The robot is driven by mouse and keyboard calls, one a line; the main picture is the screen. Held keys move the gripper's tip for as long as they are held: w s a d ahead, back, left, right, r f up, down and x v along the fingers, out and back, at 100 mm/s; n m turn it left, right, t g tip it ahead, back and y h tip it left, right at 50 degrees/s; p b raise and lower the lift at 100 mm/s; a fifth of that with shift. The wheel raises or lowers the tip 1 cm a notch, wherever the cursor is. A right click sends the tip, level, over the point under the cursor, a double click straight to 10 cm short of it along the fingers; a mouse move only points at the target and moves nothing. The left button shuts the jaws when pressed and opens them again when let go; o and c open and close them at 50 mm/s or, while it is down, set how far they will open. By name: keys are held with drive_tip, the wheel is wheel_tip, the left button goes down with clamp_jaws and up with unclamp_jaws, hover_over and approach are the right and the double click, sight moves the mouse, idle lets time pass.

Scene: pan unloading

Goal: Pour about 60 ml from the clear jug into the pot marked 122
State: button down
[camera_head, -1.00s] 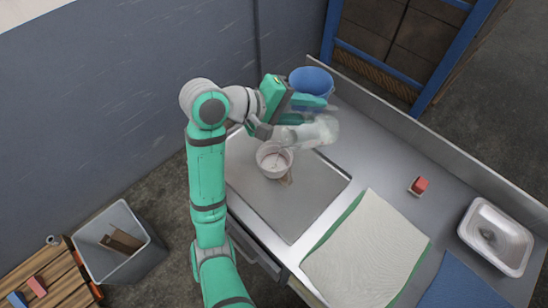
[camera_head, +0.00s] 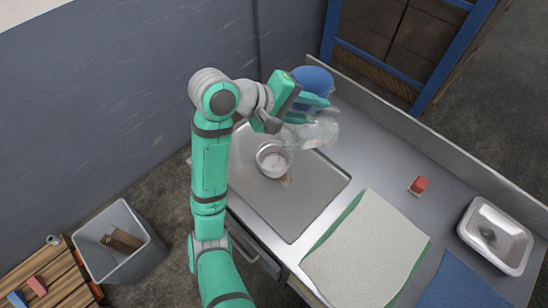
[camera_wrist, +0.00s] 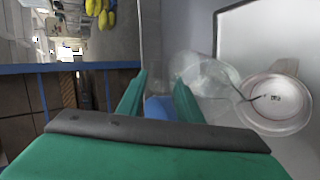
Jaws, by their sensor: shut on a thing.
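My gripper (camera_head: 312,104) is shut on the clear jug (camera_head: 318,132), which is see-through and lies tilted nearly on its side. The jug's mouth end points left, above or close to the rim of a pale round pot (camera_head: 262,166) on the grey tray. In the wrist view the jug (camera_wrist: 205,72) is right of my gripper's fingers (camera_wrist: 160,98), and the pot (camera_wrist: 262,119) is further right. A small dark mark shows inside the pot, too small to read. A thin dark line runs from the jug side into the pot. The liquid level is unclear.
The pot stands on a grey tray (camera_head: 300,212) with a brownish patch beside it. A blue bucket (camera_head: 313,78) stands close behind my gripper. A pale cloth (camera_head: 368,250), red block (camera_head: 419,186) and metal basin (camera_head: 497,235) lie to the right.

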drive_tip(key=shift+w+d+f+y, duration=0.3)
drive_tip(key=shift+d+y, duration=0.15)
drive_tip(key=shift+y, duration=0.05)
drive_tip(key=shift+w+d+g+y, duration=0.15)
drive_tip(key=shift+d+g+y, duration=0.25)
drive_tip(key=shift+g+y, duration=0.15)
drive_tip(key=shift+d, duration=0.1)
drive_tip(key=shift+w+d+r+y, duration=0.1)
drive_tip(key=shift+y, duration=0.15)
drive_tip(key=shift+w+d+f+g+y, duration=0.15)
drive_tip(key=shift+d+f+g+y, duration=0.1)
drive_tip(key=shift+d+y, duration=0.15)
idle(0.5)
